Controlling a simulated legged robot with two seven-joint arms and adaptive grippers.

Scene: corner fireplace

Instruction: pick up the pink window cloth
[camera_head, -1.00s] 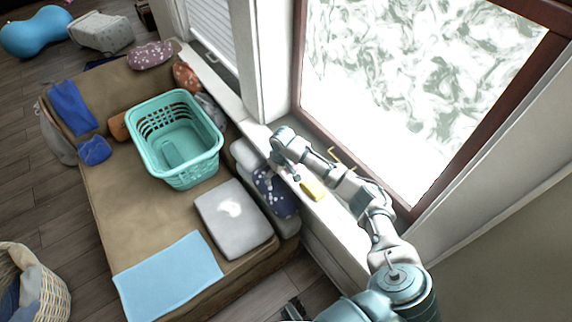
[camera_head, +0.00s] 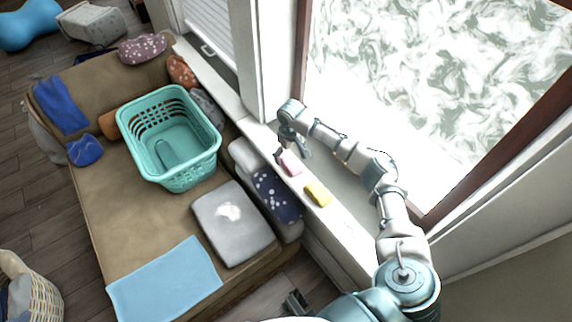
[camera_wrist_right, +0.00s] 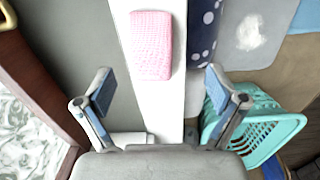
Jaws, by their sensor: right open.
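The pink window cloth (camera_head: 290,163) lies on the white window sill in the head view. In the right wrist view the pink cloth (camera_wrist_right: 152,45) shows whole, a textured block on the white strip, ahead of the fingertips. My right gripper (camera_head: 293,153) hangs over the sill right by the cloth, partly in front of it. In the wrist view my right gripper (camera_wrist_right: 160,88) is open, with its blue-padded fingers wide apart and nothing between them. A small dark part at the bottom edge of the head view may be my left gripper (camera_head: 295,301); its jaws cannot be made out.
A yellow cloth (camera_head: 318,194) lies on the sill (camera_head: 345,232) nearer to me. The large window (camera_head: 430,100) stands beside my right arm. Left of the sill, a sofa (camera_head: 120,215) holds a teal basket (camera_head: 185,172), a grey cushion (camera_head: 232,222) and a blue dotted cushion (camera_head: 277,196).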

